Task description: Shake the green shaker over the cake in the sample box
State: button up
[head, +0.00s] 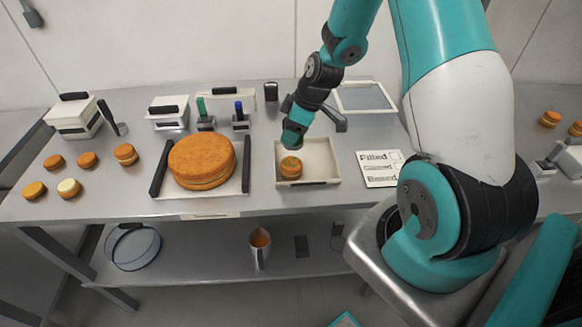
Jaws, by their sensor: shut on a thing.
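The sample box (321,161) is a shallow, open white tray right of the middle of the table. A small round cake (290,169) sits in its left part; its top looks partly greenish. My gripper (295,121) points down above the back left of the box. It is shut on the green shaker (293,138), a short teal-green body just above and behind the cake. The fingers are dark and small here, and the grip itself is partly hidden. I cannot tell the shaker's exact tilt.
A large cake (202,162) on a tray stands left of the box. Green-handled (201,108) and blue-handled (239,112) tools stand behind it. Several small cakes lie far left. A printed card (380,168) lies right of the box.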

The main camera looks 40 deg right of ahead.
jog(key=shift+r+p, duration=1.3)
jog(key=shift+r, duration=0.75)
